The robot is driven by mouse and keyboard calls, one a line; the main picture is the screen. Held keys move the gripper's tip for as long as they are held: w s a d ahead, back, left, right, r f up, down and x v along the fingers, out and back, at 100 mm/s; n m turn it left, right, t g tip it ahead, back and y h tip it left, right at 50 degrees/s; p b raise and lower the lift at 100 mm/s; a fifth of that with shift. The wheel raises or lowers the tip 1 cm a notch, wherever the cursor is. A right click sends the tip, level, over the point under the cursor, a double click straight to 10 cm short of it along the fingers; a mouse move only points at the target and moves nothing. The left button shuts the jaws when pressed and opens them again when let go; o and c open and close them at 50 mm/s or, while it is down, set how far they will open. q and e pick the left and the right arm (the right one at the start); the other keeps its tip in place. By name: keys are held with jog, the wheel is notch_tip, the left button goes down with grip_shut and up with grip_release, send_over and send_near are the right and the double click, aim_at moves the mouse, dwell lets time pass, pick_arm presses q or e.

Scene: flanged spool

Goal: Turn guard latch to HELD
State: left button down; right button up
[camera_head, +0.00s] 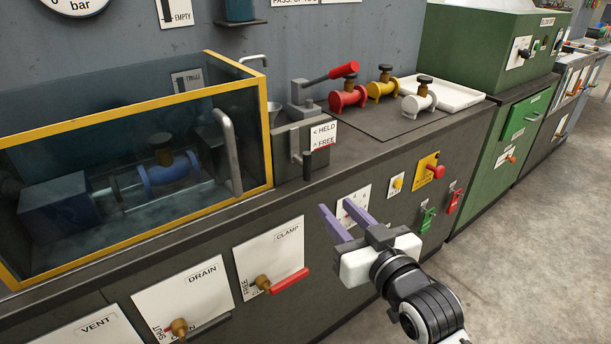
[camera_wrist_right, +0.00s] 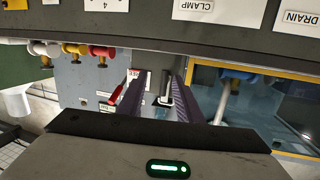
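The guard latch (camera_head: 296,143) is a grey metal lever with a black knob, on a dark block at the right end of the guard. Its arm hangs down, with the knob beside the lower, FREE part of the HELD/FREE label (camera_head: 323,136). The yellow-framed clear guard (camera_head: 266,130) is down over a blue spool (camera_head: 167,172). My right gripper (camera_head: 336,207) is open and empty, in front of the cabinet and below the latch, not touching it. In the right wrist view the latch (camera_wrist_right: 166,88) shows between the purple fingers (camera_wrist_right: 164,95). My left gripper is not in view.
A red-handled lever (camera_head: 335,74) stands behind the latch. Red (camera_head: 346,96), yellow (camera_head: 383,85) and white (camera_head: 421,100) spools sit to its right, near a white tray (camera_head: 452,93). CLAMP (camera_head: 270,262) and DRAIN (camera_head: 195,297) panels with handles are on the cabinet front.

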jog(key=t+y+b, duration=0.1)
send_near(309, 157)
jog(key=shift+n, duration=0.4)
jog(key=x, duration=1.1)
jog(key=shift+r+b, duration=0.1)
jog(key=shift+b, duration=0.25)
grip_shut()
